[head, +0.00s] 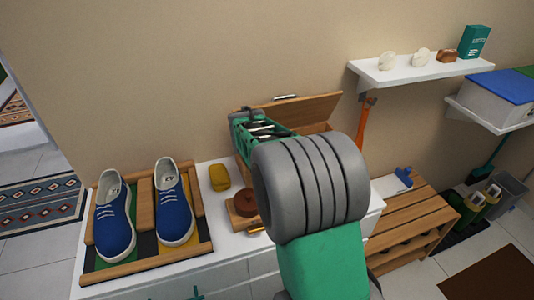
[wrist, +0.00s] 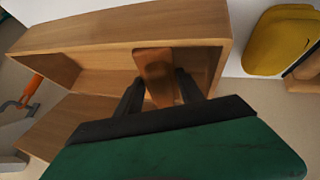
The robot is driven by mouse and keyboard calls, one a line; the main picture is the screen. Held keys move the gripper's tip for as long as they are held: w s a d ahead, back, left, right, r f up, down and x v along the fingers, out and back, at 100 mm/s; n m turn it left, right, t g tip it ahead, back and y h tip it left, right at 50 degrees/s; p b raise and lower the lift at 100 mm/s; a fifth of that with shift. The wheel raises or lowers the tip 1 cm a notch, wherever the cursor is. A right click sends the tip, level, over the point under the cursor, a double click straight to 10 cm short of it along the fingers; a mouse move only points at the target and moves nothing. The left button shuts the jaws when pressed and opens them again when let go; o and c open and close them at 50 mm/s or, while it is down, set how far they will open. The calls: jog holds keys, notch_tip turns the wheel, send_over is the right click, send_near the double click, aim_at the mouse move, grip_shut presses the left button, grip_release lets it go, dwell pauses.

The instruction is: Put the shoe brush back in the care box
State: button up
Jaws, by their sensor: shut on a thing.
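The care box is an open wooden box; its raised lid (head: 305,110) shows behind my arm in the head view. In the wrist view the box's wall (wrist: 90,38) and inside fill much of the picture. My gripper (wrist: 159,78) is shut on the shoe brush (wrist: 155,68), a brown wooden piece between the two dark fingers. The brush lies within the outline of the box opening, close to one wall; I cannot tell whether it touches the wall or floor. In the head view my gripper (head: 262,126) is over the box, and the brush is hidden.
A yellow sponge-like block (head: 219,177) and a round brown item (head: 243,204) are on the white cabinet top, left of the box. Blue shoes (head: 115,220) stand on a wooden-framed tray further left. A white shelf (head: 420,70) and an orange-handled tool (head: 364,122) are at right.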

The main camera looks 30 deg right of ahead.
jog(key=shift+w+d+f+y+p, duration=0.1)
jog(key=shift+d+f+y+p, duration=0.2)
jog(key=shift+d+f+p, duration=0.3)
jog(key=shift+c, duration=0.6)
jog(key=shift+d+r+m+g+y+p, duration=0.25)
jog(key=shift+d+g+y+p, duration=0.2)
jog(key=shift+y+p, duration=0.6)
jog(key=shift+w+d+f+y+p, duration=0.1)
jog(key=shift+w+d+y+p, duration=0.05)
jog(key=shift+y+p, duration=0.3)
jog(key=shift+f, duration=1.05)
